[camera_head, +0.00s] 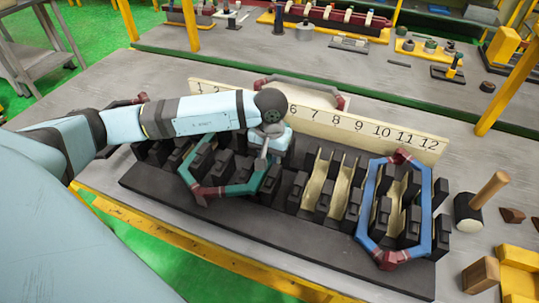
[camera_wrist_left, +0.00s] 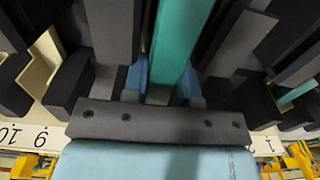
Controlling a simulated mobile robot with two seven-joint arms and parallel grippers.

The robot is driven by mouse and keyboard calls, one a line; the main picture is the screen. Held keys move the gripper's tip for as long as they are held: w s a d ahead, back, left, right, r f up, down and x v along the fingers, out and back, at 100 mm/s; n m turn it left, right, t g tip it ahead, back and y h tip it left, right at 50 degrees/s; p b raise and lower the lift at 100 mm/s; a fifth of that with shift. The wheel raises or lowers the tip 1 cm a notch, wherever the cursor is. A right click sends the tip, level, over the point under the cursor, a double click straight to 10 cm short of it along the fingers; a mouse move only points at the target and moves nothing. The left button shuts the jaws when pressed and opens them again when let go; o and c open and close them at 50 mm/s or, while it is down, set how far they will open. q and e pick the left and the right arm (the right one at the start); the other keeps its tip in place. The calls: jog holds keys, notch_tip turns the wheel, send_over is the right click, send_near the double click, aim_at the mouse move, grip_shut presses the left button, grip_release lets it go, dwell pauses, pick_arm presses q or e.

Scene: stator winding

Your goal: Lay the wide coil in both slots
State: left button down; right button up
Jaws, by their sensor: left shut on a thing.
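A teal coil (camera_head: 187,167) with dark red ends sits over the left part of the black slotted stator block (camera_head: 150,188). My left gripper (camera_head: 264,153) reaches down over its right side and is shut on it. In the left wrist view, the teal bar (camera_wrist_left: 180,45) runs between my blue fingers, among dark teeth. My arm hides part of the coil, and I cannot tell how deep its sides sit in the slots. A blue coil (camera_head: 367,200) with dark red ends lies over the right part of the block. Which coil counts as the wide one is unclear.
A cream number board (camera_head: 345,121) stands along the block's back edge. Another coil (camera_head: 340,100) lies behind it, and one (camera_head: 127,103) is partly hidden at the left. A mallet (camera_head: 470,212) and wooden blocks (camera_head: 481,274) stand right of the block. Several middle slots with cream liners are uncovered.

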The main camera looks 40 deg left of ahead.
pick_arm(q)
jog(key=shift+f, duration=0.25)
dwell(0.6)
jog(key=c, duration=0.8)
grip_release()
jog(key=shift+f, duration=0.1)
jog(key=shift+r, duration=0.25)
jog(key=shift+r, duration=0.55)
jog(key=shift+r, duration=0.1)
jog(key=shift+r+p, duration=1.35)
jog(key=shift+r, duration=2.4)
